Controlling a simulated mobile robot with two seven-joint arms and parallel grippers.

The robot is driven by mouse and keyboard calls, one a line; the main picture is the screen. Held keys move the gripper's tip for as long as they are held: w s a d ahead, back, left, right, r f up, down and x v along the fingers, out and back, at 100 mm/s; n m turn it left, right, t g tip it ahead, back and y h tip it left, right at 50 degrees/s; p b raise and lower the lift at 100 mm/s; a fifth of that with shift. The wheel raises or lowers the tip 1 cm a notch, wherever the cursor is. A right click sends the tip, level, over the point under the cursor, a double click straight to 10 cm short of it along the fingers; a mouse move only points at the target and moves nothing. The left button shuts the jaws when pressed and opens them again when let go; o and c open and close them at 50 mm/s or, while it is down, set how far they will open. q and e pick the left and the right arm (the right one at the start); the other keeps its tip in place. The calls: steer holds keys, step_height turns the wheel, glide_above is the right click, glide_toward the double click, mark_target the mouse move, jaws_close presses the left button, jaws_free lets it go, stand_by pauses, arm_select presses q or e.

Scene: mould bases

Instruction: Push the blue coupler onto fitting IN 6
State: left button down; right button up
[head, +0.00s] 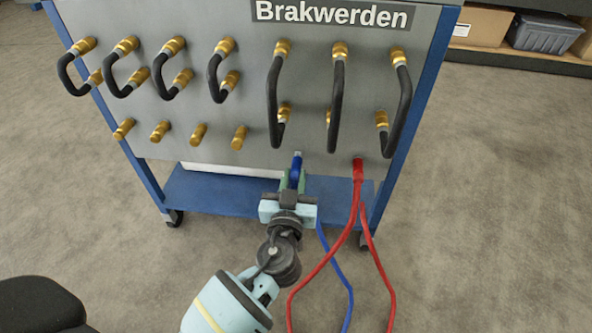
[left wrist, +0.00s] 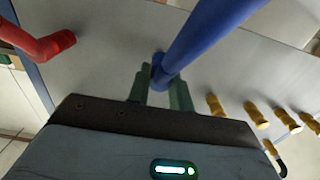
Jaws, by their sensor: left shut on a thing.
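The blue coupler (head: 297,168) is between the fingers of my left gripper (head: 293,182), just in front of the grey panel's lower edge in the head view. In the left wrist view the gripper's greenish fingers (left wrist: 160,92) close around the coupler's blue body (left wrist: 158,72), and a thick blue length (left wrist: 210,38) runs up and right from it. The coupler's front end is hidden, so I cannot tell whether it touches a fitting. No fitting label is legible, so I cannot pick out IN 6. My right gripper is not in view.
A red coupler (head: 358,170) with red hoses sits at the panel's lower right, close beside the blue one. Several bare brass fittings (head: 239,138) line the left. Black looped hoses (head: 273,95) stick out above. A blue shelf (head: 225,192) lies below; a blue hose (head: 337,270) hangs down.

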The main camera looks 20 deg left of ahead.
arm_select(q)
steer(key=shift+s+d, duration=0.2)
steer(key=shift+s, duration=0.35)
steer(key=shift+v, duration=0.85)
steer(key=shift+s, duration=0.4)
steer(key=shift+d, duration=0.1)
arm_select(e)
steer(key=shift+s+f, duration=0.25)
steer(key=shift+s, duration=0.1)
arm_select(q)
steer(key=shift+s, duration=0.1)
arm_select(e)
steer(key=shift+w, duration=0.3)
